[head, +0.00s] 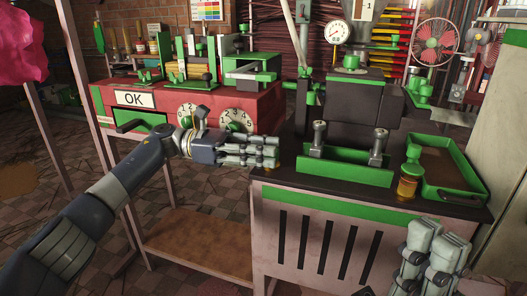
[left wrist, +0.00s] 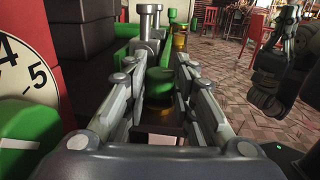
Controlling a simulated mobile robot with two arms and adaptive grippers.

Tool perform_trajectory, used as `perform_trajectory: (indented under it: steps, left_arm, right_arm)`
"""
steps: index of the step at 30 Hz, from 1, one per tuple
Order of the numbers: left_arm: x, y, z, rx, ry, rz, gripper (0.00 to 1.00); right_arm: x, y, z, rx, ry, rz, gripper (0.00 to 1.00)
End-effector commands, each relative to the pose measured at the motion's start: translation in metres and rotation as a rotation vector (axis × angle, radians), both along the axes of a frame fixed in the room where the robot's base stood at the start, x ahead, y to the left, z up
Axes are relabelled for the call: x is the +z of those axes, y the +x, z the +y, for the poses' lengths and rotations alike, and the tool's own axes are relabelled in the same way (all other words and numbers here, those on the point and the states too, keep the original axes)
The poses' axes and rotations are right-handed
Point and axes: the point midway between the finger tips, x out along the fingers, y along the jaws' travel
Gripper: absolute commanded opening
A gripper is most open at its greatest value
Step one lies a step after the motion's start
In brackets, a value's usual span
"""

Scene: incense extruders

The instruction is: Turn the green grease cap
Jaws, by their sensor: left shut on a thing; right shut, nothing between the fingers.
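My left gripper (head: 272,153) is shut on this cap at the left edge of the extruder bench. A second green cap on an amber jar (head: 408,183) stands at the bench's right side. My right gripper (head: 430,250) is shut and empty, low in front of the bench's right end.
A green trough (head: 345,168) with two metal posts stands on the bench (head: 345,196) beside my left gripper. A green-rimmed tray (head: 462,190) lies at the right. A red machine (head: 225,100) with dials is behind my left wrist.

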Motion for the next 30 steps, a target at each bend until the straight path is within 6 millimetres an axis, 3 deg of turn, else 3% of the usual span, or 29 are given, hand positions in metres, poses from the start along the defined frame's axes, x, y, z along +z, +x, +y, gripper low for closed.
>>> perform_trajectory:
  steps: [1, 3, 16, 30]
  left_arm:
    - [0.000, 0.000, -0.001, -0.001, 0.000, 0.000, 0.29]
    - [0.000, 0.000, -0.001, -0.001, 0.000, 0.000, 0.45]
    - [0.000, 0.002, 0.005, 0.002, 0.000, 0.000, 0.45]
    - [0.000, 0.018, 0.082, 0.002, 0.000, 0.001, 0.45]
  right_arm:
    - [0.000, 0.000, 0.000, 0.000, 0.000, 0.000, 0.00]
    - [0.000, 0.000, 0.000, 0.000, 0.001, 0.001, 0.00]
    - [-0.002, 0.002, 0.000, -0.003, 0.002, 0.008, 0.00]
    - [-0.002, 0.001, 0.000, 0.000, 0.000, 0.005, 0.00]
